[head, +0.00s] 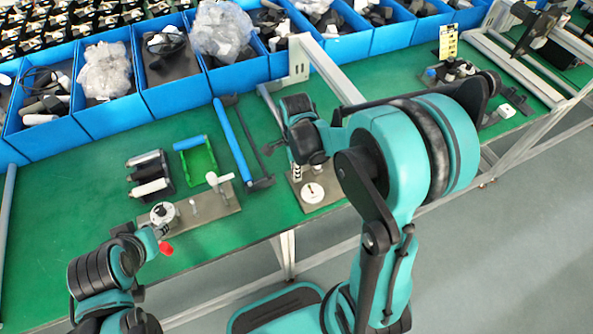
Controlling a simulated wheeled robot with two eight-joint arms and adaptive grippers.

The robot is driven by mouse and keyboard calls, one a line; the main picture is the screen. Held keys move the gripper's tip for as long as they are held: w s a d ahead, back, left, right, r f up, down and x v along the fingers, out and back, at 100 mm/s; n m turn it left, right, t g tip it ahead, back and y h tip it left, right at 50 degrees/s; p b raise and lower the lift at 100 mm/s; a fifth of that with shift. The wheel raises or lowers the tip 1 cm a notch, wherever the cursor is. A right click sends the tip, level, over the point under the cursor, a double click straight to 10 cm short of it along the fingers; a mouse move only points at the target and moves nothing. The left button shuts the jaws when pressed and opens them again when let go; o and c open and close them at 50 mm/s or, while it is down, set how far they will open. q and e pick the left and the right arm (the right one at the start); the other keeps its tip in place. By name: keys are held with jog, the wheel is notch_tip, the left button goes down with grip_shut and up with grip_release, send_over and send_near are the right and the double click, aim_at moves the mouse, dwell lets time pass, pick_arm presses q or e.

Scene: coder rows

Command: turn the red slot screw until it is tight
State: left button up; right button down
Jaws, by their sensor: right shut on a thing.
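My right gripper (291,150) is over the grey plate (329,204) at the middle of the bench. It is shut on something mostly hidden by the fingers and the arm. A small pale upright piece (296,173) shows just below it; I cannot tell whether this is what it holds. A round white disc (313,193) sits on that plate, right of the piece. My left gripper (158,232) is at the bench's front edge, beside a round fixture (163,213); its fingers are unclear. A small red part (166,248) shows by it. I cannot identify it as the red slot screw.
A long grey plate (222,203) with small pegs lies between the grippers. Behind are a green frame (196,157), a rack of dark and white cylinders (149,175) and a blue-handled tool (232,140). Blue bins (105,117) line the back. Green bench (60,215) is bare at left.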

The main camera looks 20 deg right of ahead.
jog(key=c, duration=1.6)
grip_release()
jog(key=shift+o, duration=0.2)
pick_arm(q)
jog(key=shift+f, duration=0.2)
pick_arm(e)
jog(key=n, duration=0.4)
pick_arm(q)
jog(key=shift+f+b, duration=0.15)
jog(key=shift+b, duration=0.15)
pick_arm(e)
jog(key=n, duration=0.5)
pick_arm(q)
jog(key=shift+f, duration=0.15)
pick_arm(e)
jog(key=n, duration=0.5)
pick_arm(q)
jog(key=shift+f+b, duration=0.1)
jog(key=shift+b, duration=0.2)
pick_arm(e)
jog(key=n, duration=0.6)
jog(key=shift+n, duration=0.3)
